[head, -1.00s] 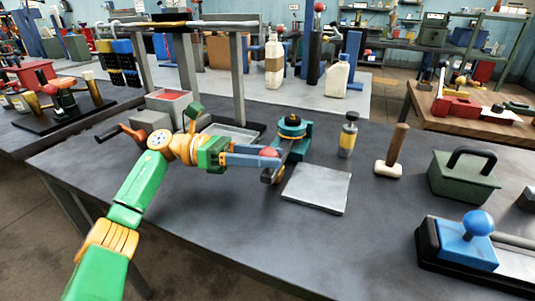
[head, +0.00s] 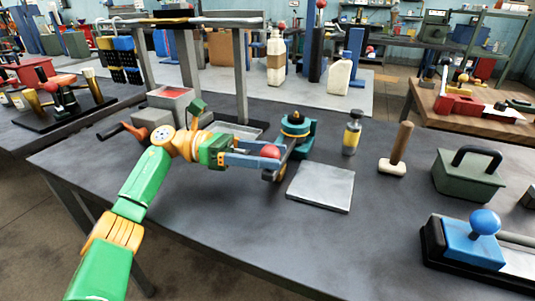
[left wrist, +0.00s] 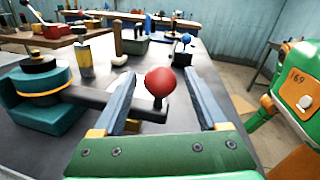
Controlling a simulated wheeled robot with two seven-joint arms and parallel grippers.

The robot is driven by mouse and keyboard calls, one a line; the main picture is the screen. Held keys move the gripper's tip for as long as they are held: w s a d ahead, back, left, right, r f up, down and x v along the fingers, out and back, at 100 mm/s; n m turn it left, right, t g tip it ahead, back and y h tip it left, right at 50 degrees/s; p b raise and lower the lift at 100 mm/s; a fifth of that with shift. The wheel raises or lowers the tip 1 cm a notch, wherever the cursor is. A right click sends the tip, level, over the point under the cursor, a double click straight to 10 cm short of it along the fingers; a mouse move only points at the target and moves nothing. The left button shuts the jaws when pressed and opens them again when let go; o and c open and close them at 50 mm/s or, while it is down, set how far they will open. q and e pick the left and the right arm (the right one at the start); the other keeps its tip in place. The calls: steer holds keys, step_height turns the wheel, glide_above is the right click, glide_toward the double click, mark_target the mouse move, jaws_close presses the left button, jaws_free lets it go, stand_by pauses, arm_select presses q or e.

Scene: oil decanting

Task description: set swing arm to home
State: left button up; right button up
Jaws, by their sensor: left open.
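The swing arm is a grey bar (left wrist: 90,99) that reaches out from a teal round base (head: 297,128) on the dark bench. A red ball knob (head: 270,152) stands at the bar's outer end. My left gripper (head: 276,155) reaches in from the left, its two grey-blue fingers on either side of the knob. In the left wrist view the red knob (left wrist: 160,81) stands upright between the spread fingers, with gaps on both sides. The base (left wrist: 38,97) is at the left there. My right gripper is not in view.
A flat grey plate (head: 320,187) lies just right of the arm's end. A yellow-banded bottle (head: 352,134), a mallet (head: 396,152) and a green box with a black handle (head: 467,176) stand farther right. A red-topped grey block (head: 171,103) is behind my left arm. The front bench is clear.

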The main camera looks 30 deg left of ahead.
arm_select(q)
steer(key=b+v, duration=0.1)
steer(key=v, duration=0.6)
steer(key=shift+s, duration=0.1)
